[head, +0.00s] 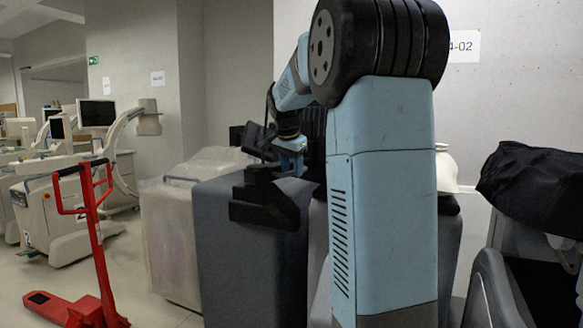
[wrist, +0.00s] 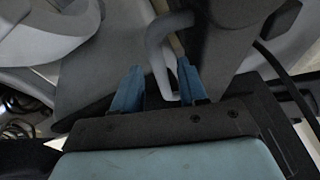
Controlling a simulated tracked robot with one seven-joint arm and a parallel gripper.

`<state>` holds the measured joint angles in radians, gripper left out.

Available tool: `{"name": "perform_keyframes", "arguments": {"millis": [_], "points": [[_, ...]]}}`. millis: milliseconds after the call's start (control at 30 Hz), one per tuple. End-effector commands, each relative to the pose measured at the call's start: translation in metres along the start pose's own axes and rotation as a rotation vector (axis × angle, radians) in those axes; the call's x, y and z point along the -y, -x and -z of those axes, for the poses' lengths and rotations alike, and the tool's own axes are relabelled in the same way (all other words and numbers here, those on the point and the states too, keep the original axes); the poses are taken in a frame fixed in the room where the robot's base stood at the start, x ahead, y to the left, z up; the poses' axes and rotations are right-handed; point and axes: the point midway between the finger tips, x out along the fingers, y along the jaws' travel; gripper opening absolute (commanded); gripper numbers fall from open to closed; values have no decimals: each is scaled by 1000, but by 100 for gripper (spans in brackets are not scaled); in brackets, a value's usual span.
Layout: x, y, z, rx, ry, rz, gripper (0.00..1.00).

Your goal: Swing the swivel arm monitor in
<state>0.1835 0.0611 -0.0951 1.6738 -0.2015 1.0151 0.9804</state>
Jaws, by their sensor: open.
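My gripper (head: 290,161) is at the end of my blue arm, in front of a dark upright shape (head: 313,132) in the head view. My arm hides much of that shape, and I cannot tell for sure whether it is the swivel arm monitor. In the wrist view my gripper (wrist: 158,88) is open, with its two blue fingers apart. A pale grey bent handle (wrist: 158,50) passes between the fingers. A dark grey bar (wrist: 222,40) runs just right of it. I cannot tell whether the fingers touch the handle.
A grey covered cart (head: 235,255) stands below my gripper, beside a cart under clear plastic (head: 172,240). A red pallet jack (head: 92,235) is at the left, with screens on wheeled machines (head: 98,114) behind. A black-covered object (head: 535,185) is at the right.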

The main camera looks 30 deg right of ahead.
Motion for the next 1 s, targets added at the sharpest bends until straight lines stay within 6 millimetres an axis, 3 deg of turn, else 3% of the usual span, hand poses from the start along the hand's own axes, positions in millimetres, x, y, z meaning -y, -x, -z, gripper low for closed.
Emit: {"name": "perform_keyframes", "arguments": {"millis": [167, 600, 1000], "points": [[0, 0, 0, 0, 1, 1, 42], [1, 0, 0, 0, 1, 1, 1], [1, 1, 0, -1, 1, 2, 0]]}}
